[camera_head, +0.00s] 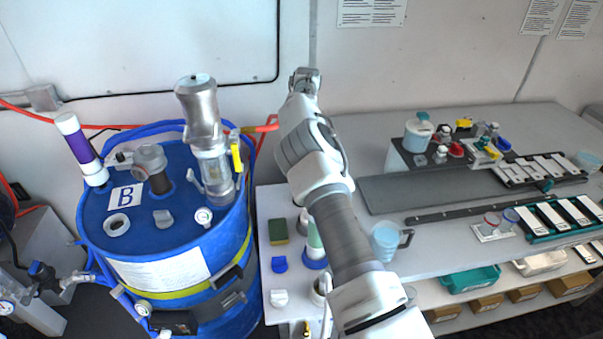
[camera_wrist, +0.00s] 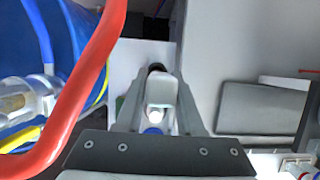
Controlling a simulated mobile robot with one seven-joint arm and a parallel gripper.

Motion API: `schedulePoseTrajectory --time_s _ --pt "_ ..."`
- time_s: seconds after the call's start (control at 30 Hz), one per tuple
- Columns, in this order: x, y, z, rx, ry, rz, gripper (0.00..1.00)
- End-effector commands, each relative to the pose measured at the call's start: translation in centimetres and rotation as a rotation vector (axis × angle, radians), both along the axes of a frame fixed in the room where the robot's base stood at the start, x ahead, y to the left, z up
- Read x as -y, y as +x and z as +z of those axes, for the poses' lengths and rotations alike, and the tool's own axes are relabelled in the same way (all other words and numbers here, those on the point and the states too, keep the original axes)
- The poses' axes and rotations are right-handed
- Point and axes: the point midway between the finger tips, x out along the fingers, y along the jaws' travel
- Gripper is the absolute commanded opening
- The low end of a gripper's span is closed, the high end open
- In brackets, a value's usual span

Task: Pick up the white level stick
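I cannot identify the white level stick with certainty. A pale, upright-looking piece (camera_wrist: 161,91) with a round white end shows between my fingers in the wrist view, with a blue part below it. My gripper (camera_wrist: 162,82) points down over the narrow bench strip beside the drum. Its two fingers stand apart on either side of that piece. I cannot tell whether they touch it. A white-and-green bottle with a blue base (camera_head: 314,245) and a white cup (camera_head: 320,289) stand beside my arm.
A blue drum (camera_head: 165,245) stands on the left with fittings on top. A red hose (camera_wrist: 85,85) passes close to the wrist camera. A green sponge (camera_head: 278,231) lies on the bench strip. A grey mat (camera_head: 420,190) and a clear blue jug (camera_head: 385,241) are to the right.

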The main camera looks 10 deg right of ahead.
Motion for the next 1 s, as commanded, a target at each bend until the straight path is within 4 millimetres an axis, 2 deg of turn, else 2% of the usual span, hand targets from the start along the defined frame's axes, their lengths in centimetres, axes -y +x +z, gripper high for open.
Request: schedulePoseTrajectory --time_s 0.03,0.17,0.2,1.0 --pt "0.00 -0.01 0.02 0.000 0.000 0.000 0.26" --pt "0.00 -0.01 0.02 0.000 0.000 0.000 0.03" --pt "0.00 -0.01 0.03 0.000 0.000 0.000 0.00" --pt "0.00 0.00 0.05 0.000 0.000 0.000 0.00"
